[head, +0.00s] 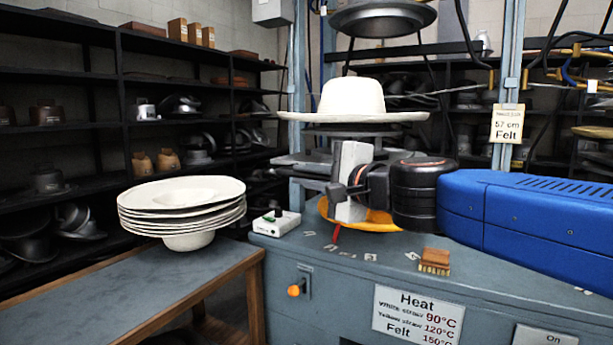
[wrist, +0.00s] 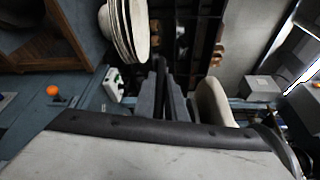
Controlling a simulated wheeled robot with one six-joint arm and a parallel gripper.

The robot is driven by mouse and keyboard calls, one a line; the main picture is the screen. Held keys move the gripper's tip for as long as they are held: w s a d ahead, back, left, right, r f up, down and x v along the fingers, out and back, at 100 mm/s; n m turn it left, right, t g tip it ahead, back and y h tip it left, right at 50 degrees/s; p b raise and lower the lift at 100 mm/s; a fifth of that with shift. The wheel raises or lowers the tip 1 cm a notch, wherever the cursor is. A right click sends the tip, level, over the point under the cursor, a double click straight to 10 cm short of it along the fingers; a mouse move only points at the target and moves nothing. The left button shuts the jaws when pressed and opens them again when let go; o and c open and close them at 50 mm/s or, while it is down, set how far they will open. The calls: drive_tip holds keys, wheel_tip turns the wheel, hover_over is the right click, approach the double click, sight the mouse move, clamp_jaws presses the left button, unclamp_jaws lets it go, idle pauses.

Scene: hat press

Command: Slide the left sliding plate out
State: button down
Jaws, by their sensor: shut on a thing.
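The left sliding plate (head: 300,161) is a flat dark grey plate on the press, below the white hat (head: 352,98). Its left part juts out past the blue-grey post. My gripper (head: 345,182) is at the plate's near side, partly hiding it. In the wrist view my gripper (wrist: 160,92) is shut on a dark, narrow edge that I take as the left sliding plate. The exact contact is hidden in the head view. The white hat sits brim-down above the plate, and its brim also shows in the wrist view (wrist: 212,103).
A stack of white hat blanks (head: 182,197) stands left on a wooden-framed table (head: 110,290). A yellow-orange brim (head: 378,222) lies under my gripper. A brush (head: 435,262) and white box (head: 276,222) sit on the press top (head: 340,270). Shelves stand behind.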

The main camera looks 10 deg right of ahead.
drive_tip(key=c, duration=1.8)
unclamp_jaws()
drive_tip(key=shift+s+a, duration=0.15)
drive_tip(key=shift+v, duration=8.7)
drive_tip(key=s+d+f+n+g+h, duration=0.25)
drive_tip(key=f+n+g, duration=0.2)
drive_tip(key=f, duration=0.95)
drive_tip(key=s+d+f+n+g+h, duration=0.1)
drive_tip(key=d+f+n+g+h, duration=0.4)
drive_tip(key=f, duration=1)
drive_tip(key=s+d+f+n, duration=0.1)
drive_tip(key=f, duration=0.1)
drive_tip(key=s+d+f+n+h, duration=0.1)
drive_tip(key=d+f+n, duration=0.1)
drive_tip(key=f, duration=0.1)
drive_tip(key=s+d+f+n, duration=0.1)
drive_tip(key=s+d+f, duration=0.1)
drive_tip(key=shift+s+f+h, duration=0.1)
drive_tip(key=shift+f+h, duration=0.25)
drive_tip(key=shift+f, duration=0.05)
